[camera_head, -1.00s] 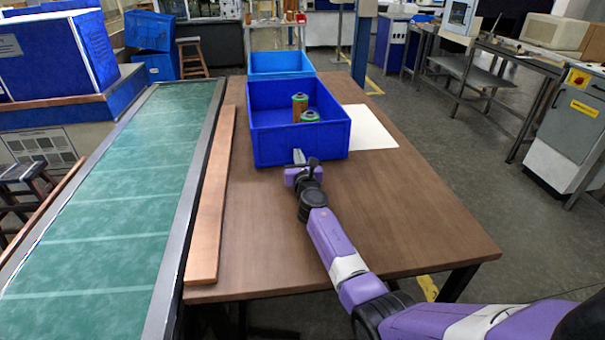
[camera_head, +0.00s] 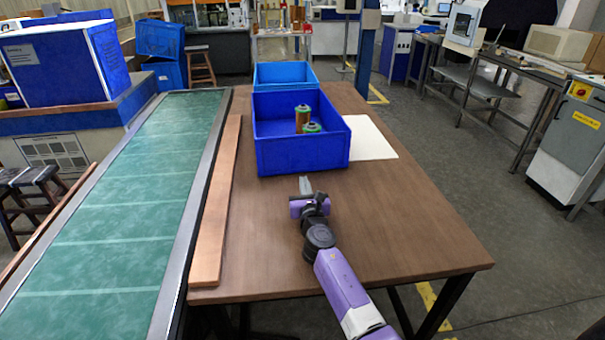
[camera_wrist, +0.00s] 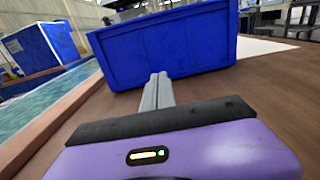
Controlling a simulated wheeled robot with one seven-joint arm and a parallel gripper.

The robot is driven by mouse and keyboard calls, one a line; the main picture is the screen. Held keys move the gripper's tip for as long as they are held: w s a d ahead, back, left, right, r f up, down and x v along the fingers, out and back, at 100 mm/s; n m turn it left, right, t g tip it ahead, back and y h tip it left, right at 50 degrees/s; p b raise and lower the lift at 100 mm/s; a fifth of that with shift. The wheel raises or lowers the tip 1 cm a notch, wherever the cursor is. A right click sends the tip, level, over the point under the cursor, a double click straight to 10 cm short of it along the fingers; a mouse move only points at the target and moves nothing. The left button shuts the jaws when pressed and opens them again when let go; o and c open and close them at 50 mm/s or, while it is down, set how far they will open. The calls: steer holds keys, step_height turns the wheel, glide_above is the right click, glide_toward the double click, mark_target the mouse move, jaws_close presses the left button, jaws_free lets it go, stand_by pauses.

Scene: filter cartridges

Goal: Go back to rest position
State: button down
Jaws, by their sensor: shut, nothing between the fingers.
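My gripper (camera_head: 305,185) is shut and empty. It is above the brown table, in front of the dark blue bin and apart from it. In the wrist view its closed fingers (camera_wrist: 158,90) point toward the front wall of the dark blue bin (camera_wrist: 165,50). In the head view the dark blue bin (camera_head: 300,157) holds two filter cartridges with green ends, one standing farther back (camera_head: 302,114) and one nearer (camera_head: 312,128). The lower part of the nearer one is partly hidden. The wrist view does not show the cartridges.
A light blue bin (camera_head: 285,72) stands behind the dark blue one. A white sheet (camera_head: 370,137) lies at its right. A green conveyor (camera_head: 130,215) and a wooden strip (camera_head: 217,215) run along the left. The brown table (camera_head: 410,220) is clear at the front right.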

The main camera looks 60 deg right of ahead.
steer(key=shift+v, duration=1.75)
